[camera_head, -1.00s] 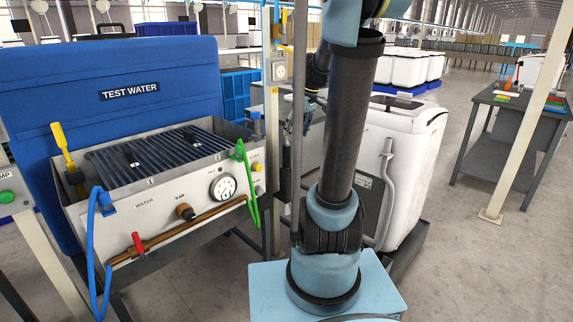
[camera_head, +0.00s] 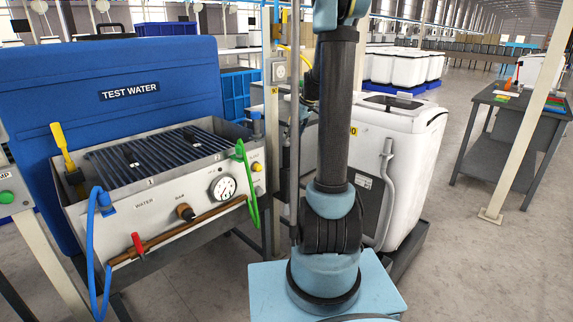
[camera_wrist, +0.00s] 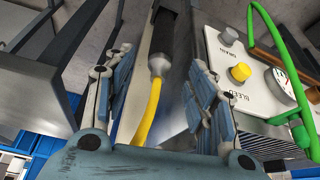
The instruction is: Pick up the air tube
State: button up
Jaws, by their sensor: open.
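A yellow tube with a grey fitting and a black end piece, which looks like the air tube (camera_wrist: 148,118), runs between the fingers of my gripper (camera_wrist: 160,68) in the wrist view. The gripper is open, with one finger on each side of the tube and a gap visible on both sides. I cannot tell how far the tube lies from the fingertips in depth. In the head view a yellow tube (camera_head: 307,62) curves beside the post, partly hidden by my arm. The gripper itself is mostly hidden there.
The water test bench (camera_head: 150,215) stands at left with a blue hose (camera_head: 91,235), a green hose (camera_head: 251,190) and a gauge (camera_head: 222,187). A metal post (camera_head: 275,150) and a white washer (camera_head: 405,165) stand close to my arm. Floor at right is open before a grey table (camera_head: 495,150).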

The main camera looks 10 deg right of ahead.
aim_at(286, 152)
jog(key=shift+x, duration=5.4)
jog(key=shift+s, duration=0.1)
jog(key=shift+c, duration=0.5)
grip_shut()
